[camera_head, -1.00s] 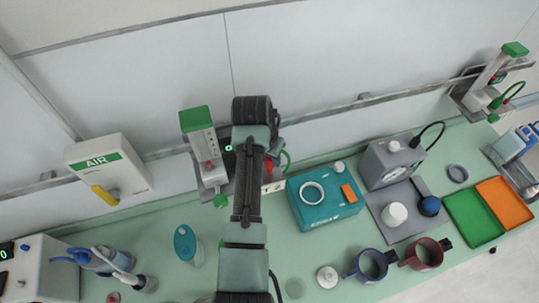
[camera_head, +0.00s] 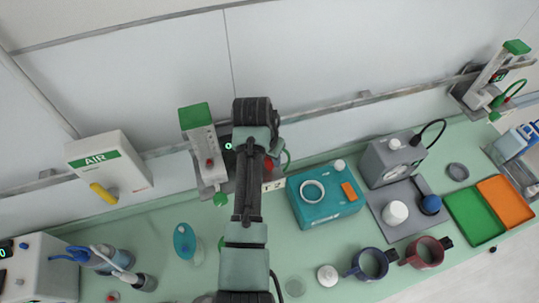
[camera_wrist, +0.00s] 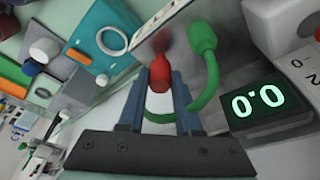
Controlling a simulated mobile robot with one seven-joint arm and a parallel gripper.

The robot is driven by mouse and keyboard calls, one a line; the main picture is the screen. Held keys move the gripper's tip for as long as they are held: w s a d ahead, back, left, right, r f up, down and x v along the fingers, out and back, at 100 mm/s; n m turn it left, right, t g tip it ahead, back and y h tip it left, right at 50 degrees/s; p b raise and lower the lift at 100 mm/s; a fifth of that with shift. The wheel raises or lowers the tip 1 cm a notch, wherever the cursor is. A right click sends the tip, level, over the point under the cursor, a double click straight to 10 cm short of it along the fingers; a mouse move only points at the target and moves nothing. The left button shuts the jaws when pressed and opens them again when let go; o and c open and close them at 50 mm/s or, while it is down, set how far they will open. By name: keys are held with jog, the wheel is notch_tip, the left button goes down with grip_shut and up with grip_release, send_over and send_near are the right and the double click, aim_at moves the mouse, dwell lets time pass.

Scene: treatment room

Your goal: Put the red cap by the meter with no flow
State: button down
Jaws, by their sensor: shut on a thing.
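In the wrist view my gripper (camera_wrist: 161,80) is shut on a red, bottle-shaped piece, which I take as the red cap (camera_wrist: 159,74). A blurred dark red shape shows just beyond it. Close on the right, a lit meter display (camera_wrist: 257,102) reads 0.0, and a green fitting (camera_wrist: 201,38) with a curved green tube stands beside the cap. In the head view my arm hides my gripper and much of this spot. A meter with a green top (camera_head: 195,118) stands left of my arm, with a small lit display (camera_head: 228,146) close by. Another green-topped meter (camera_head: 515,47) is at the far right.
A teal box (camera_head: 325,208) with a white ring stands right of my arm. Beyond it are a grey device (camera_head: 392,160), green (camera_head: 470,216) and orange trays (camera_head: 505,201), and two mugs. The AIR wall box (camera_head: 108,165) is left.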

jog(key=shift+f+b, duration=0.45)
jog(key=shift+f, duration=0.55)
dwell(1.2)
jog(key=c, duration=0.5)
grip_release()
notch_tip(320, 180, up, 2)
jog(key=shift+r+p, duration=0.25)
jog(key=shift+p, duration=0.9)
jog(key=shift+r+p, duration=0.35)
jog(key=shift+r, duration=1.9)
